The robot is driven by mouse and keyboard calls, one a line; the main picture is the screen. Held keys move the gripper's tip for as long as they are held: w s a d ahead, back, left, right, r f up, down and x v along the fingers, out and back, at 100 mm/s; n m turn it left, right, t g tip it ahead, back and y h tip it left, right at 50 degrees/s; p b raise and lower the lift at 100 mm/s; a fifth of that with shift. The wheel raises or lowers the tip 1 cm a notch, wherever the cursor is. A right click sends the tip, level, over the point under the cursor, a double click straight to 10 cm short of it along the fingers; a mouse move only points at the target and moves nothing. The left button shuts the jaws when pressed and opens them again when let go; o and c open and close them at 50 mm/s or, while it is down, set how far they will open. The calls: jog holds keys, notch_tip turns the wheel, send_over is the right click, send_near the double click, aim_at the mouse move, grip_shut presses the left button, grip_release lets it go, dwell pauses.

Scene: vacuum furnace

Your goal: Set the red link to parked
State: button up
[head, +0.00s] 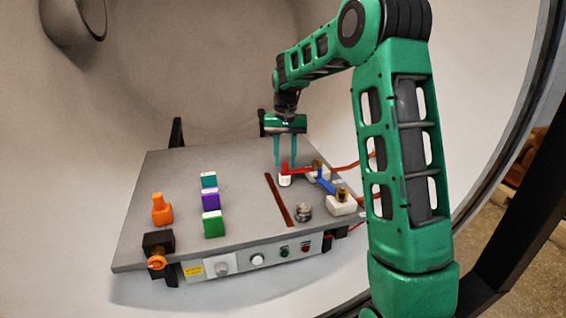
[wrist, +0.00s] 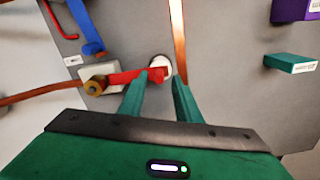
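The red link (head: 298,170) is a flat bar at the back right of the grey panel. One end is at a brass terminal on a white block; the other reaches a white round post (head: 285,181). In the wrist view the red link (wrist: 128,77) runs from the brass terminal to the white post (wrist: 161,66). My gripper (head: 285,164) points down over the post end of the link. In the wrist view my gripper (wrist: 161,80) has its fingers apart, either side of that end. Whether they touch it cannot be told.
A blue link (head: 326,184) and its brass terminal (head: 341,194) are close by on the right. A copper-coloured strip (head: 279,200) crosses the panel. Teal, purple and green blocks (head: 212,224) and an orange piece (head: 161,209) stand to the left. The curved chamber wall surrounds the panel.

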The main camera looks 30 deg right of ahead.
jog(key=shift+f, duration=0.45)
grip_shut()
